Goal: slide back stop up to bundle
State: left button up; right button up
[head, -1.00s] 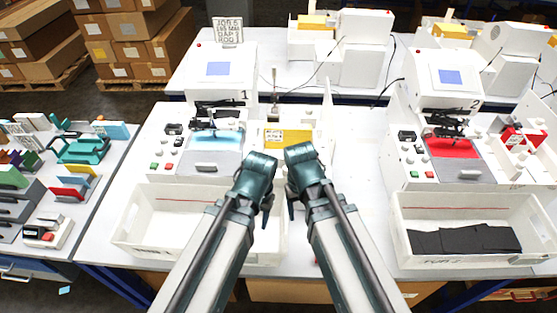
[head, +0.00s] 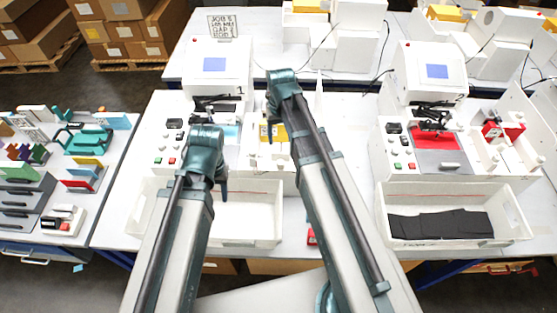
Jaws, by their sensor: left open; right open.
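A yellow piece (head: 274,132) with a printed label lies in the white feed bay to the right of plotter 1. It may be part of the bundle, but the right arm covers much of the bay. I cannot clearly make out the back stop or whether it touches the bundle. My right gripper (head: 269,108) is open over the far part of this bay. My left gripper (head: 222,188) is open over the front of plotter 1, above the near white bin. The forearms hide most of both sets of fingers.
Plotter 1 has a screen (head: 214,65) and a white bin (head: 256,214) in front. Plotter 2 (head: 433,72) stands to the right with a red sheet (head: 436,139) and a bin of black sheets (head: 440,224). A job sign (head: 227,25) stands behind.

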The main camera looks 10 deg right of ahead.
aim_at(280, 161)
notch_tip(280, 161, down, 14)
jog(key=b, duration=1.3)
jog(key=shift+r, duration=0.25)
jog(key=shift+c, duration=0.2)
grip_shut()
dwell(0.3)
